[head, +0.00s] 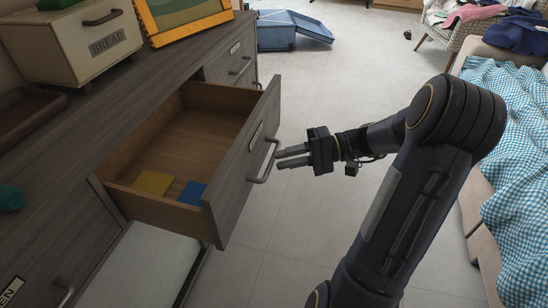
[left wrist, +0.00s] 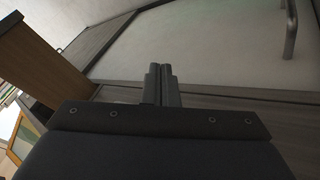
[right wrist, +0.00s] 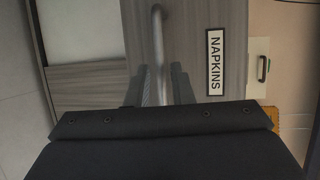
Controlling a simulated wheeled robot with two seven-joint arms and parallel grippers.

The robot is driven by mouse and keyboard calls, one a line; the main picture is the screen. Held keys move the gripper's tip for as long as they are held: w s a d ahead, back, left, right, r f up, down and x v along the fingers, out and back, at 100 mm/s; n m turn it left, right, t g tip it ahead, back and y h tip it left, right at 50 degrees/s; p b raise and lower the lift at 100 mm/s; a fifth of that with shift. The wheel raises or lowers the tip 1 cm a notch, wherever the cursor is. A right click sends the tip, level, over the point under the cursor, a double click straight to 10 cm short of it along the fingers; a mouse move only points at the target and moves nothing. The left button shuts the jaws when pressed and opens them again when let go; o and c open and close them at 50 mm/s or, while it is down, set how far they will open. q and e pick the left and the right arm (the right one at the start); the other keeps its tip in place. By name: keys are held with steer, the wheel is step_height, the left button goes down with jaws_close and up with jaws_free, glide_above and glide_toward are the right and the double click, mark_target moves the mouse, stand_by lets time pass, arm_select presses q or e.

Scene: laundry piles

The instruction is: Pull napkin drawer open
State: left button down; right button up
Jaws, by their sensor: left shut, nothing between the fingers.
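The napkin drawer (head: 232,190) stands pulled well out of the grey wooden dresser, with a yellow napkin (head: 153,183) and a blue napkin (head: 192,193) inside. Its front carries a NAPKINS label (right wrist: 215,62) and a metal bar handle (head: 266,163). My right gripper (head: 279,158) is at the handle, its fingers apart. In the right wrist view the handle (right wrist: 158,40) runs up between the two open fingers (right wrist: 157,88); I cannot tell whether they touch it. My left gripper (left wrist: 162,85) is shut and empty in the left wrist view, and is out of the head view.
A bread box (head: 85,45) and a yellow frame (head: 180,18) stand on the dresser top. A blue container (head: 285,32) lies on the floor at the back. A bed or sofa with a checked blue cloth (head: 510,150) is at right. Floor between is clear.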

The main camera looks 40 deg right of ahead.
steer(key=v, duration=0.4)
steer(key=shift+p, duration=0.35)
steer(key=s+a+r+n+g+h, duration=0.1)
steer(key=s+a+g+h, duration=0.1)
steer(key=a, duration=0.4)
steer(key=s+a+r+n+g+h, duration=0.1)
steer(key=s+a+g, duration=0.2)
steer(key=a, duration=0.3)
steer(key=s+a+f+n+t+h, duration=0.3)
steer(key=s+a+h, duration=0.2)
steer(key=s+h, duration=0.25)
step_height(320, 180, up, 33)
steer(key=p, duration=3.3)
steer(key=shift+s, duration=0.3)
